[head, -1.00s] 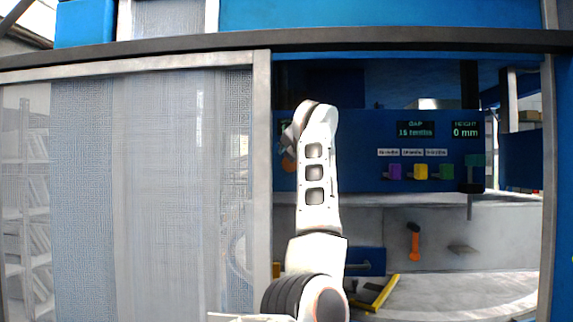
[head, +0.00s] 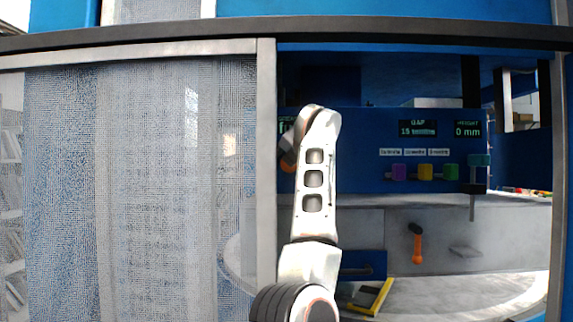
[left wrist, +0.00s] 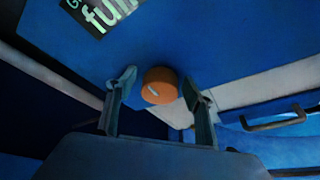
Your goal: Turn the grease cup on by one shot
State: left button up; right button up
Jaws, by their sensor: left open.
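The orange grease cup (left wrist: 160,86) is a round cap with a pale mark on its face, set against a blue panel in the left wrist view. My left gripper (left wrist: 158,82) is open, with one finger on each side of the cup; I cannot tell whether either finger touches it. A dark label (left wrist: 100,12) with green letters reading "full" is above the cup. In the head view my arm hides most of the cup, and only an orange edge (head: 288,166) shows beside my wrist. My right gripper is not in view.
The blue panel holds a gap display (head: 418,128) reading 15 tenths, a height display (head: 467,129) reading 0 mm, and purple, yellow and green blocks (head: 425,172). An orange-handled tool (head: 416,243) hangs below. A mesh screen (head: 150,180) and a frame post (head: 266,180) stand left of my arm.

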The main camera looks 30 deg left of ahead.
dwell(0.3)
pick_arm(q)
jog(key=shift+d, duration=0.1)
jog(key=c, duration=1.1)
jog(key=shift+w+f+m+y, duration=0.15)
jog(key=shift+m+y, duration=0.25)
jog(key=shift+m, duration=0.4)
jog(key=m+y, duration=0.1)
jog(key=m, duration=0.2)
jog(key=shift+y, duration=0.3)
jog(key=o, duration=1.1)
